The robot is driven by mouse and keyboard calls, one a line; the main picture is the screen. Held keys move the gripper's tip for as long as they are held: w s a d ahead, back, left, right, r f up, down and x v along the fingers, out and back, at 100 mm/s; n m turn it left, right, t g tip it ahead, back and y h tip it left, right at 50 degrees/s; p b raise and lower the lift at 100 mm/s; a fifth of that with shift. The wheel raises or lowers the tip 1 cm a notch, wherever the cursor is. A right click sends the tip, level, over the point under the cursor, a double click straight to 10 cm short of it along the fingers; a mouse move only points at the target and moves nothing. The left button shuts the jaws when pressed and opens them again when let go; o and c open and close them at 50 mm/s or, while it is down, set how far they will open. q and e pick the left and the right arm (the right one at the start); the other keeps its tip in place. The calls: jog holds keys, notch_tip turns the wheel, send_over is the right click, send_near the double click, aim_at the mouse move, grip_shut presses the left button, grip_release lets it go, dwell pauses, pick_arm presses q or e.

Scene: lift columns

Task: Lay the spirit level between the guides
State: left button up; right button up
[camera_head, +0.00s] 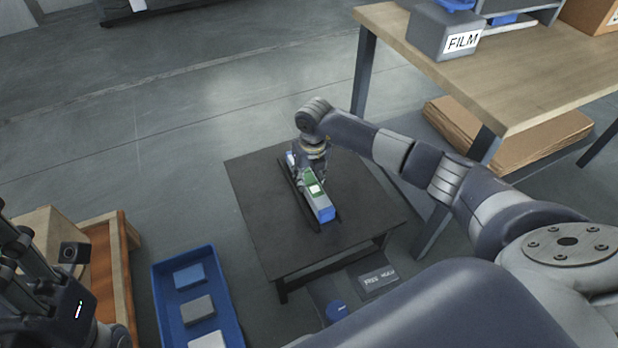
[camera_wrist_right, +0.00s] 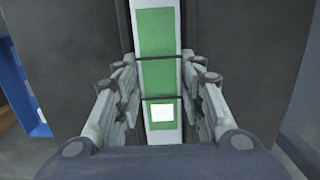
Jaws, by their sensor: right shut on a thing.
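The spirit level (camera_head: 323,210) is a long bar with blue ends and a green middle carrying a white label. It lies lengthwise along the low dark table (camera_head: 370,205), with dark guide strips (camera_head: 298,196) along its sides. Whether it rests fully down on the tabletop is hard to tell. My right gripper (camera_head: 313,180) is over its far half, shut on it. In the right wrist view the fingers (camera_wrist_right: 158,66) stand either side of the green bar (camera_wrist_right: 157,40). My left gripper (camera_head: 20,250) is partly in view at the lower left, away from the table; its jaws are unclear.
A blue tray (camera_head: 161,300) with several blocks is on the floor left of the table. A wooden bench (camera_head: 540,85) with a grey FILM box (camera_head: 440,30) stands at the upper right. A wooden stand (camera_head: 118,270) is at the lower left. Floor behind the table is clear.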

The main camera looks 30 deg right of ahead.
jog(key=shift+f, duration=0.1)
jog(key=o, duration=1.2)
